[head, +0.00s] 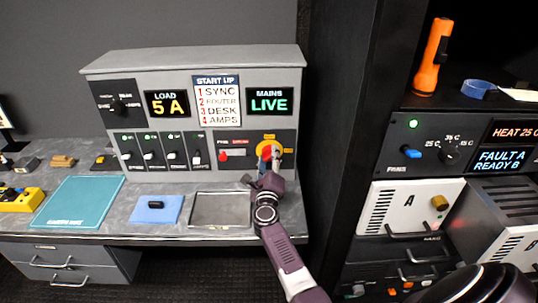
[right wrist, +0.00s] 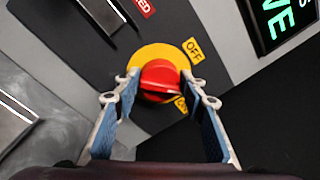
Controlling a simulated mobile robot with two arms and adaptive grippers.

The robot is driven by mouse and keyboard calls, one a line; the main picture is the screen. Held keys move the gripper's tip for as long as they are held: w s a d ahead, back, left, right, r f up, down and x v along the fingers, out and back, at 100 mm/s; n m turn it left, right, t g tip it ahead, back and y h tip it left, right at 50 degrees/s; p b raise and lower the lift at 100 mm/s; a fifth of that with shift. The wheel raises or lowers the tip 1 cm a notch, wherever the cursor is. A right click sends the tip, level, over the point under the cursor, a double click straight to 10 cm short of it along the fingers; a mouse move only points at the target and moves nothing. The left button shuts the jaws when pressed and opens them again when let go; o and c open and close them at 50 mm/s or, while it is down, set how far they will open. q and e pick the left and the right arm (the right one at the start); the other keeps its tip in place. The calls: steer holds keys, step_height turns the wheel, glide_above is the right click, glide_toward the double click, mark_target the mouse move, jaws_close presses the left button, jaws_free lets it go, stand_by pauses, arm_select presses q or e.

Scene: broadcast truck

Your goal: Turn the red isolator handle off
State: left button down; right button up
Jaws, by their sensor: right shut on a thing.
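The red isolator handle (right wrist: 160,78) sits on a round yellow plate (right wrist: 152,57) with OFF and ON labels, in the right wrist view. In the head view the handle (head: 267,152) shows on its yellow plate (head: 264,144) at the panel's lower right, under the MAINS LIVE display (head: 269,101). My right gripper (right wrist: 158,84) is shut on the handle, with one finger on each side of it. The gripper (head: 270,162) partly hides the handle and plate in the head view. My left gripper is not in view.
A small red switch (head: 223,155) is left of the isolator. A grey tray (head: 220,226), a blue pad (head: 155,209) and a teal mat (head: 79,202) lie on the desk below. A black rack with units A (head: 409,207) and B stands at right.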

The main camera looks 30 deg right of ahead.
steer(key=n+p, duration=0.1)
steer(key=n, duration=0.5)
steer(key=shift+f+p, duration=0.15)
steer(key=shift+p, duration=0.2)
steer(key=shift+f+n+t+y+p, duration=0.15)
steer(key=shift+n+p, duration=0.25)
steer(key=shift+n, duration=0.8)
steer(key=shift+f+n+t+y+p, duration=0.15)
steer(key=shift+n+t+p, duration=0.15)
steer(key=shift+n, duration=0.9)
steer(key=o, duration=0.9)
steer(key=shift+o, duration=1.2)
steer(key=shift+r, duration=0.15)
steer(key=shift+s+a, duration=0.15)
steer(key=v, duration=0.7)
